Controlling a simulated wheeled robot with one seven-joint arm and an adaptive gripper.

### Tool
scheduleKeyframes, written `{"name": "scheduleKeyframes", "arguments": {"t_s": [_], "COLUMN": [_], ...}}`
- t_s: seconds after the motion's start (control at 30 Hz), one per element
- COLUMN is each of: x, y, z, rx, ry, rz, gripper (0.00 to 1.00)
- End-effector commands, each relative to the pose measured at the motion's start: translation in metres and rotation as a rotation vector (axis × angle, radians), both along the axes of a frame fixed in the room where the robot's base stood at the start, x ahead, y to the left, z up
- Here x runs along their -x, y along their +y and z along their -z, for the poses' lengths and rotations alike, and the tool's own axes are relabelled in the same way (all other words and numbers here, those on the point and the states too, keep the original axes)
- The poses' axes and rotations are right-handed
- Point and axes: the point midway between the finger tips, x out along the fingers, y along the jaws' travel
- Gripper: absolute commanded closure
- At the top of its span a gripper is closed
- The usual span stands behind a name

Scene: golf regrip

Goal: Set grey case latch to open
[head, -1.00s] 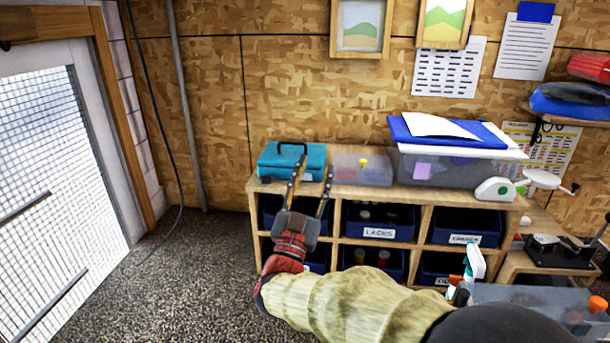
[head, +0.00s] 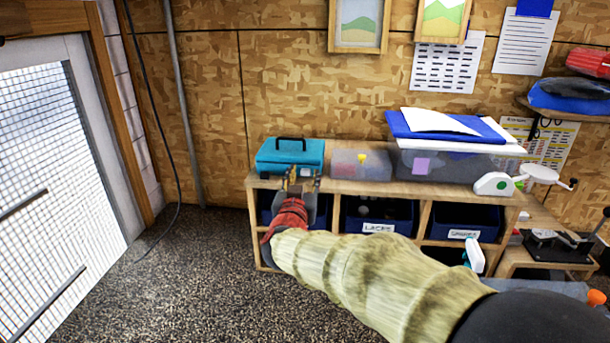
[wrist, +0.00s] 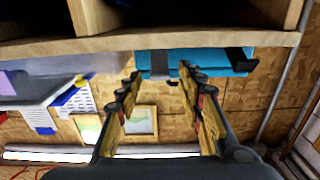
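A teal case (head: 268,155) with a black handle stands on the left end of the wooden shelf unit. In the wrist view, which is upside down, the teal case (wrist: 210,58) shows a grey latch (wrist: 160,64) on its front; I cannot tell its setting. The latch is hidden behind my gripper in the head view. My gripper (head: 303,180) is open and empty, pointing at the case front. In the wrist view my gripper (wrist: 161,74) has its fingertips on either side of the latch in the picture; contact cannot be told.
A clear box (head: 361,166) stands just right of the case, with a larger lidded bin (head: 450,165) beyond it. The shelf top's front edge (head: 385,188) is close to my gripper. Blue drawers (head: 378,217) sit below. The floor at left is clear.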

Motion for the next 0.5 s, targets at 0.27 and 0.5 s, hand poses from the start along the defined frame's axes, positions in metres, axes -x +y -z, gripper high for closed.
{"name": "scheduleKeyframes", "arguments": {"t_s": [0.27, 0.5], "x": [-0.021, -0.022], "y": [-0.004, -0.004], "z": [0.0, -0.001], "rx": [0.0, 0.0], "ry": [-0.001, -0.001], "rz": [0.0, 0.0], "gripper": [0.62, 0.62]}}
